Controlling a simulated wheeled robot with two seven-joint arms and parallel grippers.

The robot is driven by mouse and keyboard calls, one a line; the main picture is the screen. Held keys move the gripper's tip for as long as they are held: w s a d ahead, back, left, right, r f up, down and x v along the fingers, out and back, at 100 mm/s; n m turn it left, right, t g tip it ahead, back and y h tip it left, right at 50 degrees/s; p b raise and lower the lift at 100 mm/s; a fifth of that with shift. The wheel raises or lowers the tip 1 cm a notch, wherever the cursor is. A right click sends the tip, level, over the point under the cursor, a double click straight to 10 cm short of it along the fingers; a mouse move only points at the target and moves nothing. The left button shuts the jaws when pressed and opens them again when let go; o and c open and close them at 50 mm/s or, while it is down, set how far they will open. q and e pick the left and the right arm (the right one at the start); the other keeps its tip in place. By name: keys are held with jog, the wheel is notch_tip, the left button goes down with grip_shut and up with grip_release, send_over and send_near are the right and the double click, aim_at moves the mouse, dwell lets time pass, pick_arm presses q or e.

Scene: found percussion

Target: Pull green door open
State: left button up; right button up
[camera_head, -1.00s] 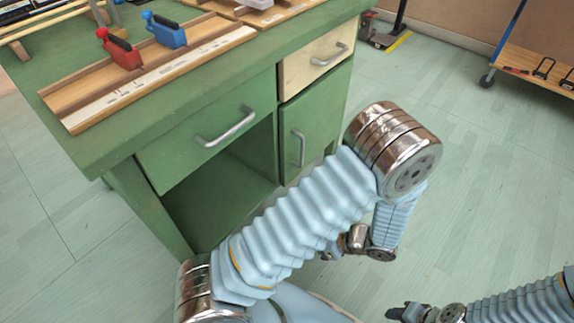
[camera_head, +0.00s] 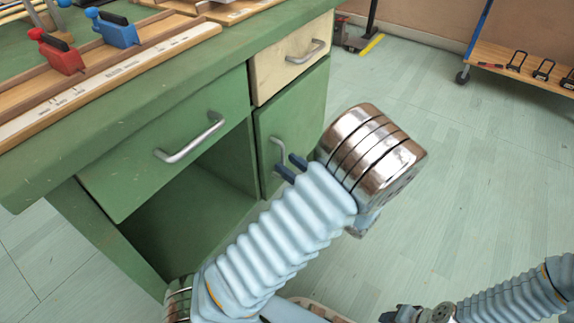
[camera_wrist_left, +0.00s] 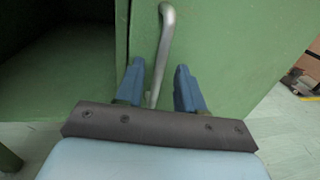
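The green door (camera_head: 303,112) is on the right of the green desk, below a cream drawer, and looks closed. Its grey metal bar handle (camera_head: 277,148) is near the door's left edge. My left gripper (camera_head: 291,168) is in front of the door at the handle, its blue fingers apart. In the left wrist view the handle (camera_wrist_left: 165,40) runs down between the open fingers (camera_wrist_left: 160,85), nearer the left one; I cannot tell whether they touch. The handle's lower end is partly hidden. My right gripper (camera_head: 392,316) is low at the bottom edge, far from the door.
The cream drawer (camera_head: 290,62) and a green drawer (camera_head: 160,150) with a handle are shut. An open recess (camera_head: 190,225) lies left of the door. The floor (camera_head: 460,170) right of the desk is clear. A wheeled wooden cart (camera_head: 520,72) stands far right.

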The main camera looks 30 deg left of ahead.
pick_arm(q)
jog(key=shift+w+a, duration=0.15)
jog(key=shift+a, duration=0.5)
grip_shut()
